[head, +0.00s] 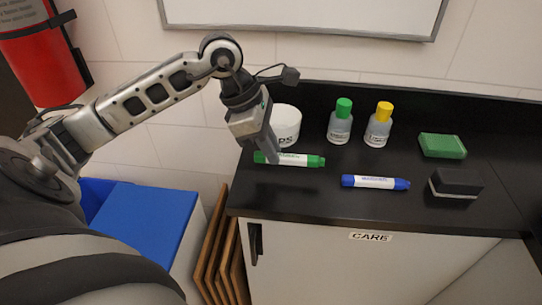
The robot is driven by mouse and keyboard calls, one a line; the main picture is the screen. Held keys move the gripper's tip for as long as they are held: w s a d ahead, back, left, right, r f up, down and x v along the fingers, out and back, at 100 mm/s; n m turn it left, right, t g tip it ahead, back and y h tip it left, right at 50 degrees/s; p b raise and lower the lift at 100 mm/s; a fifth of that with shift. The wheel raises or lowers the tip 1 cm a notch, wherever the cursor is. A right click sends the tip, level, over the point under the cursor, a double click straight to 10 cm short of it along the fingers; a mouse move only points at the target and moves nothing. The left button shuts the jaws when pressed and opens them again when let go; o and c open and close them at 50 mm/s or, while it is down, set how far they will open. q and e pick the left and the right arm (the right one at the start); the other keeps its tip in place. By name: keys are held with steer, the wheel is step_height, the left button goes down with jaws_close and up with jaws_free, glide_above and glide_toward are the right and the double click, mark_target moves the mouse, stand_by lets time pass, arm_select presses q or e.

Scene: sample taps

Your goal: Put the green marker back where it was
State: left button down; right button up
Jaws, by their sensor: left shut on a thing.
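The green marker (301,160) has a white label and green ends. It lies level, left to right, at or just above the black counter at its left part; I cannot tell whether it touches the counter. My left gripper (271,156) comes down from above and is shut on the green marker near its left end. The fingers hide a small part of the marker. A blue marker (375,182) lies on the counter to the right and nearer the front. My right gripper is not in view.
A white tub (286,125) stands just behind my left gripper. A green-capped bottle (340,122) and a yellow-capped bottle (378,125) stand further right. A green pad (442,146) and a black eraser (456,183) lie at the right. The black counter (300,205) is clear along its front left.

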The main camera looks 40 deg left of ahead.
arm_select(q)
step_height(320, 180, down, 3)
steer(key=shift+w+a+r+p, duration=0.1)
steer(key=shift+w+r+p, duration=0.1)
steer(key=shift+p, duration=0.2)
steer(key=shift+f, duration=0.5)
steer(key=shift+f, duration=0.1)
steer(key=c, duration=1.8)
jaws_free()
steer(key=shift+f, duration=0.1)
steer(key=o, duration=0.4)
